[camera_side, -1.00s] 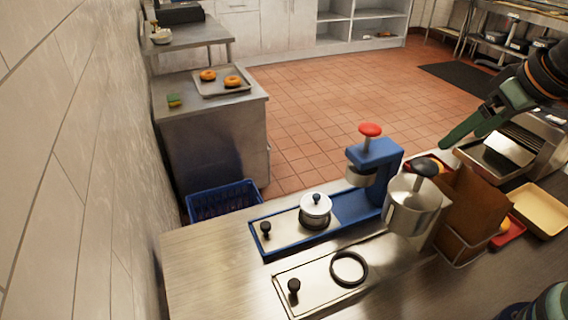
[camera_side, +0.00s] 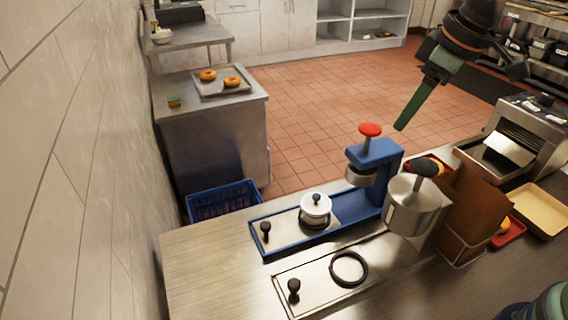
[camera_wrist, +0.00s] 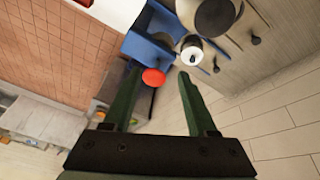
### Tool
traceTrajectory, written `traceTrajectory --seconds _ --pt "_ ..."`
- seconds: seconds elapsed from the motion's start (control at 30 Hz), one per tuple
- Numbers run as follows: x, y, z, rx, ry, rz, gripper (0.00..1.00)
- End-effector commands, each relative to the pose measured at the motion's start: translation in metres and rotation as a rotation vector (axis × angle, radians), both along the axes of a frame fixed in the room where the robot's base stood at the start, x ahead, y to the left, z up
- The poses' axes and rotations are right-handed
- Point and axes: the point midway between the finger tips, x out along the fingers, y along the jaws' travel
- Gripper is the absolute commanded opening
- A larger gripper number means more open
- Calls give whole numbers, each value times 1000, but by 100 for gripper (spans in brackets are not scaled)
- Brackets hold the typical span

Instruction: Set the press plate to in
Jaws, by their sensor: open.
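The blue press (camera_side: 375,155) with a red knob (camera_side: 370,130) stands on the counter. A steel plate (camera_side: 283,229) with a black knob (camera_side: 265,229) lies in its blue track, drawn out left of the press head. A white lidded pot (camera_side: 315,207) sits on this plate. In the wrist view the pot (camera_wrist: 192,51) and plate knob (camera_wrist: 216,68) show beyond the right finger. My gripper (camera_wrist: 160,73) is open and empty, with the red knob (camera_wrist: 153,77) seen between its fingers. In the side view my gripper (camera_side: 401,126) hangs in the air above and right of the press.
A second steel plate (camera_side: 318,283) with a black knob (camera_side: 293,287) and a dark ring (camera_side: 349,268) lies in front. A steel canister (camera_side: 410,210), a brown box (camera_side: 470,210) and a steel machine (camera_side: 515,140) crowd the right. The counter's left end (camera_side: 205,265) is clear.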

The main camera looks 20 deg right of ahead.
Motion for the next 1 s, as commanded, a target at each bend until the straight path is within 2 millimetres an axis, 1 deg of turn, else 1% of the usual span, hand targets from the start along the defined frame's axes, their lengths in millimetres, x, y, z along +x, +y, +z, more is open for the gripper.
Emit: traceTrajectory --seconds 0.03,0.1,0.23,0.33,0.47,0.5,0.6,0.7,0.83,1.0 --pt "11 15 -3 -18 24 71 58" --pt "24 34 -7 -42 49 165 58" --pt "44 71 -18 -86 95 341 58" --pt "58 102 -32 -117 128 475 58" --pt "69 144 -55 -156 170 653 58" --pt "71 156 -64 -168 185 707 58" --pt "74 187 -85 -194 213 835 58" --pt "73 211 -105 -215 236 941 58" --pt "70 231 -122 -232 256 1032 58" --pt "69 240 -133 -240 264 1072 58"
